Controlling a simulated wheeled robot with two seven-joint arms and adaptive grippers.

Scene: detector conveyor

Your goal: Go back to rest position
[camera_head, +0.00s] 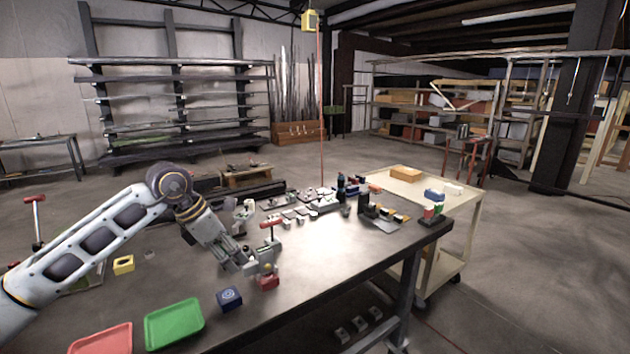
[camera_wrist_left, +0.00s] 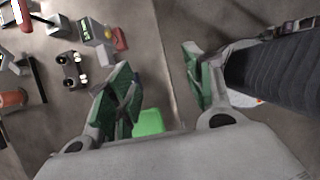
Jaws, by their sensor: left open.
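My left gripper (camera_head: 238,262) reaches in from the left, low over the dark table (camera_head: 300,265). In the left wrist view its green-padded fingers (camera_wrist_left: 158,82) are spread wide, with nothing between them but floor, table edge and a part of the green tray (camera_wrist_left: 148,122) further off. In the head view a small red and grey item (camera_head: 268,282) is close to the fingertips; I cannot tell whether they touch. My right gripper is out of view.
Several small parts crowd the table's far side. A cart (camera_head: 462,205) stands at the right.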

